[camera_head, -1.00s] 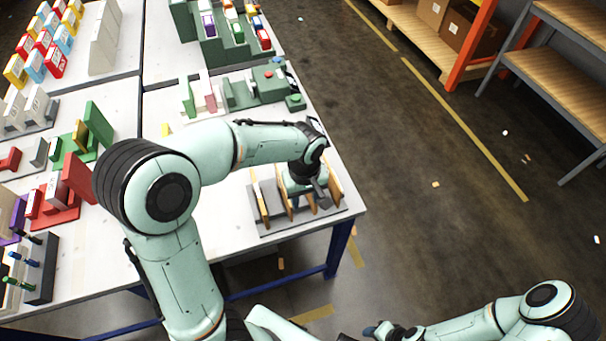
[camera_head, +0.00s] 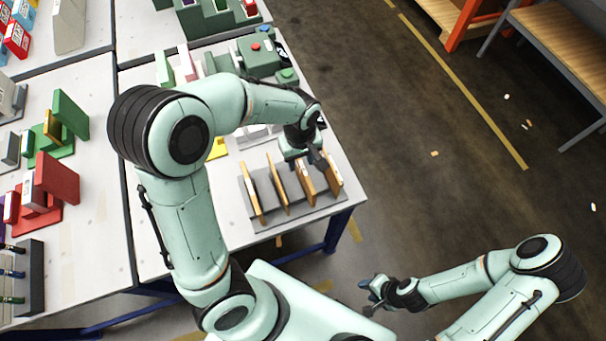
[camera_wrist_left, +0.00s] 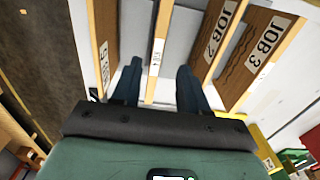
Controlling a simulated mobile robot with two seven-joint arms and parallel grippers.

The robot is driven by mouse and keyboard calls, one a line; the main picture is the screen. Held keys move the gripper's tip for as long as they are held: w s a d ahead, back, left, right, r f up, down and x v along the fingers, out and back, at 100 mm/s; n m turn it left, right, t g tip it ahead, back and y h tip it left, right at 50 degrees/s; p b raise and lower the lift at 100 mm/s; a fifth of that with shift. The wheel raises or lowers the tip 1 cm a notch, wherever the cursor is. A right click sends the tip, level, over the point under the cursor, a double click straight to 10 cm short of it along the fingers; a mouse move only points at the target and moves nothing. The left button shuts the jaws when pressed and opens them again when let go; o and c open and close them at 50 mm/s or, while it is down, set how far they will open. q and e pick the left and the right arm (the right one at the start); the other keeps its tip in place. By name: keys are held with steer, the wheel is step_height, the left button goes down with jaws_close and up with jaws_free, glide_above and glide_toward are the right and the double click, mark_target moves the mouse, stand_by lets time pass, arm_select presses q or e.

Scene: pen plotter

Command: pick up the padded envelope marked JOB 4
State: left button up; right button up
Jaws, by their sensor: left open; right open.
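Several tan envelopes stand upright in slots of a grey rack (camera_head: 258,222) at the table's right corner. In the left wrist view, one envelope (camera_wrist_left: 174,18) stands edge-on between the fingers of my open left gripper (camera_wrist_left: 158,70). Its narrow label seems to show a 4, but it is too small to be sure. JOB 2 (camera_wrist_left: 213,38) and JOB 3 (camera_wrist_left: 256,52) read clearly to its right. Another envelope (camera_wrist_left: 104,25) at left has a label that I cannot read. In the head view my left gripper (camera_head: 312,158) is over the rack's right half. My right gripper (camera_head: 372,292) is open and empty, off the table.
A green device with a red button (camera_head: 262,58) stands behind the rack. Red (camera_head: 57,178) and green (camera_head: 70,113) blocks stand on the left table. A wooden bench (camera_head: 565,45) is at the far right. The floor between is mostly clear.

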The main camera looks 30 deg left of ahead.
mark_target(303, 168)
arm_select(q)
steer(key=shift+f, duration=0.8)
steer(key=f, duration=0.5)
steer(key=shift+d, duration=0.35)
jaws_close()
